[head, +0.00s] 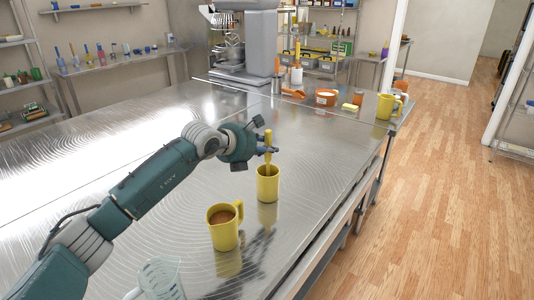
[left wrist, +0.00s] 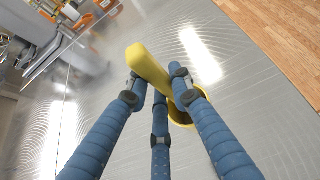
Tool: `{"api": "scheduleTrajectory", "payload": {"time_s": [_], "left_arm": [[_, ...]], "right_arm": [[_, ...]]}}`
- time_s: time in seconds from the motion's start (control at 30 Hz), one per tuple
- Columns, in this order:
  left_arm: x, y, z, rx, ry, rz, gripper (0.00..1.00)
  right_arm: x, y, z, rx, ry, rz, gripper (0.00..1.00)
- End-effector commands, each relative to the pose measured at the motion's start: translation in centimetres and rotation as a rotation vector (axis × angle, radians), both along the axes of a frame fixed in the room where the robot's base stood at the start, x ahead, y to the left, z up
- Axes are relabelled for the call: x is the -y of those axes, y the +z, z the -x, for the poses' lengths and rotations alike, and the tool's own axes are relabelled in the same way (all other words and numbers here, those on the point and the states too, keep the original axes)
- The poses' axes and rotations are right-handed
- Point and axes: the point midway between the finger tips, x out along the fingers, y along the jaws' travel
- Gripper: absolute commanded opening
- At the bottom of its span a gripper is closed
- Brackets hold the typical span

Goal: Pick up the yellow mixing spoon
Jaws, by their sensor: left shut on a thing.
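The yellow mixing spoon (head: 268,139) stands upright in the head view, its lower part inside a yellow mug (head: 267,186) on the steel table. My left gripper (head: 266,151) is shut on the spoon's handle just above the mug's rim. In the left wrist view the spoon (left wrist: 146,64) passes between the blue fingers of the gripper (left wrist: 158,98), and part of the yellow mug (left wrist: 181,113) shows behind them. The spoon's lower end is hidden in the mug. My right gripper is not in view.
A yellow mug with brown contents (head: 224,227) stands nearer on the steel table (head: 320,190). A clear ribbed container (head: 160,279) is at the bottom edge. Another yellow mug (head: 386,106), an orange tub (head: 326,97) and a grey mixer (head: 250,45) stand at the back. The table's middle is clear.

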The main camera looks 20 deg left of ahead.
Motion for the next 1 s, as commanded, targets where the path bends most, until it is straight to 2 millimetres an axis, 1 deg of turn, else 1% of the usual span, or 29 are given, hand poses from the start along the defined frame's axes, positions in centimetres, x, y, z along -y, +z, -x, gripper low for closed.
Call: {"api": "scheduleTrajectory", "payload": {"time_s": [0.17, 0.27, 0.47, 0.6, 0.7, 0.8, 0.9, 1.0], "left_arm": [[0.0, 1.9, -0.1, 0.006, 0.000, 0.001, 0.00], [0.0, 3.7, -0.1, 0.007, -0.001, 0.001, 0.00], [0.1, 8.4, -0.1, 0.008, 0.000, 0.001, 0.00], [0.0, 12.3, -0.1, 0.009, 0.000, 0.002, 0.00], [0.1, 14.8, 0.0, 0.007, -0.001, 0.002, 0.00], [0.0, 16.9, 0.0, 0.005, 0.000, 0.000, 0.00], [0.1, 18.3, 0.0, 0.003, -0.001, 0.001, 0.00], [0.0, 19.2, 0.0, 0.002, 0.000, 0.001, 0.00]], "right_arm": [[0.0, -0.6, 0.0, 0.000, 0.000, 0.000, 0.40], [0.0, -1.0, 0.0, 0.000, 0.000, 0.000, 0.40], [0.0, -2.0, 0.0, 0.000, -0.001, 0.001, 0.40], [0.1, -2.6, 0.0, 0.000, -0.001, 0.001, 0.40], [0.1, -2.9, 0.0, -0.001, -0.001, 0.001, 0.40], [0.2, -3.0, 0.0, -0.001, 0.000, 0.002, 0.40], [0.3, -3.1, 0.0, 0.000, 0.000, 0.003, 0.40], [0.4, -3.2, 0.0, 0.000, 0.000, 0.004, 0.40]]}}
